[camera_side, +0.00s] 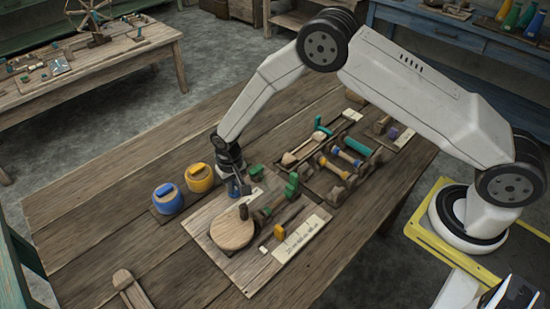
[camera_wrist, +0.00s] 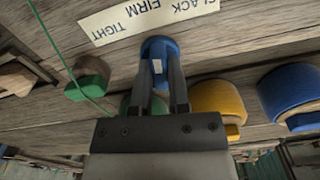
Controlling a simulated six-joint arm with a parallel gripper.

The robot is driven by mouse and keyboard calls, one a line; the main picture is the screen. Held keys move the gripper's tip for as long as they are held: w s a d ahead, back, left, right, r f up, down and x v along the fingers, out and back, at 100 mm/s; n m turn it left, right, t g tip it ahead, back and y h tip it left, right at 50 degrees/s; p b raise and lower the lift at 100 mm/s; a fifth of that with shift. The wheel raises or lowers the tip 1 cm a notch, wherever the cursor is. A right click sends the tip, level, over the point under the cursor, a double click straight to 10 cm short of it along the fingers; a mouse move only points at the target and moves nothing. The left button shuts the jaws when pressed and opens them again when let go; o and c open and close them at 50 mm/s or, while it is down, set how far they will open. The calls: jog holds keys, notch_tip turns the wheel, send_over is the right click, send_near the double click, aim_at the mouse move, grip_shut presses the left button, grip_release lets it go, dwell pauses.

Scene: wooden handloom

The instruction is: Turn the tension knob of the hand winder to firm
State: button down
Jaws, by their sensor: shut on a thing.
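The blue tension knob (camera_wrist: 160,46) shows in the wrist view, with a small white mark on it. My gripper (camera_wrist: 159,70) is shut on the knob, one finger on each side. A pale label (camera_wrist: 125,27) lies beside the knob and reads upside down SLACK, FIRM, TIGHT. I cannot tell which word the white mark points at. In the side view my gripper (camera_side: 237,188) reaches down to the winder's wooden board (camera_side: 205,217), and the knob is small and partly hidden there. A round wooden disc (camera_side: 231,231) is on the same board.
A yellow spool (camera_side: 200,180) and a blue spool (camera_side: 168,200) stand close to the left of my gripper. Green pieces (camera_side: 291,186) are to its right. A green thread (camera_wrist: 52,45) runs past in the wrist view. The table's left part is clear.

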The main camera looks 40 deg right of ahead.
aim_at(234, 185)
jog(key=shift+n, duration=0.9)
jog(key=c, duration=0.6)
grip_release()
jog(key=shift+r, duration=0.1)
jog(key=shift+r, duration=3.8)
jog(key=shift+d+r, duration=0.1)
